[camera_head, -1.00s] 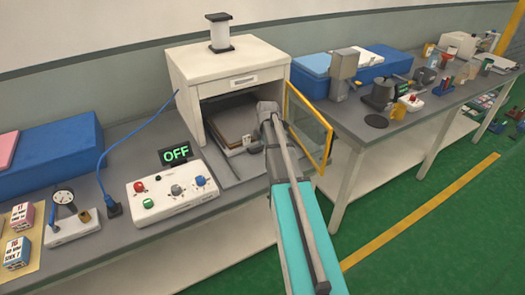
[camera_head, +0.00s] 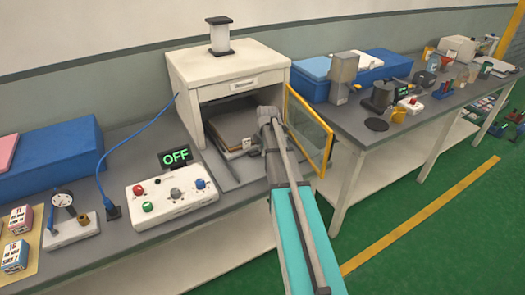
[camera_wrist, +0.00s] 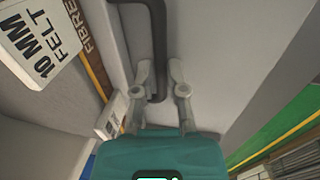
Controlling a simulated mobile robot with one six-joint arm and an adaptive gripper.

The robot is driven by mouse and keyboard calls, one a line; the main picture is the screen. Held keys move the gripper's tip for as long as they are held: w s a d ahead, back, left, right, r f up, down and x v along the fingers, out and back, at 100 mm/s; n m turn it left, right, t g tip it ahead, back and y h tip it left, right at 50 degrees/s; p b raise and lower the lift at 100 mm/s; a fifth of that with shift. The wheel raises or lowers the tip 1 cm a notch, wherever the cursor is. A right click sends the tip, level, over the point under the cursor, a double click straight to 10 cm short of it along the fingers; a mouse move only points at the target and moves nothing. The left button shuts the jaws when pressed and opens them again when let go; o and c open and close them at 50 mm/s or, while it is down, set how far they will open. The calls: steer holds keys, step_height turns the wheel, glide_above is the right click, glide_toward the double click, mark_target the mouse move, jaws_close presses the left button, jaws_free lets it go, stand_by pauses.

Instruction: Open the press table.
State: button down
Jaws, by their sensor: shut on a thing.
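The white press (camera_head: 232,75) stands on the bench with its front open, its yellow-framed door (camera_head: 310,130) swung out to the right. A grey layered stack (camera_head: 232,122) lies inside, at the opening. My gripper (camera_head: 268,118) is at the right side of the opening, its fingers hard to make out there. In the wrist view, my gripper (camera_wrist: 160,78) has its fingers on either side of a dark bent handle (camera_wrist: 158,30), shut on it. The handle lies over a pale grey surface (camera_wrist: 205,45); the head view hides it behind my arm.
A control box (camera_head: 172,202) with coloured knobs stands left of the press, below a sign (camera_head: 175,157) reading OFF. A blue cable (camera_head: 130,130) runs nearby. In the wrist view, a white 10 MM FELT label (camera_wrist: 40,48) is close left. The side bench (camera_head: 385,125) holds several tools.

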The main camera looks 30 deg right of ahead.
steer(key=s, duration=0.9)
steer(key=shift+s+d, duration=0.15)
steer(key=shift+s, duration=0.15)
steer(key=c, duration=0.7)
jaws_free()
steer(key=shift+w, duration=0.1)
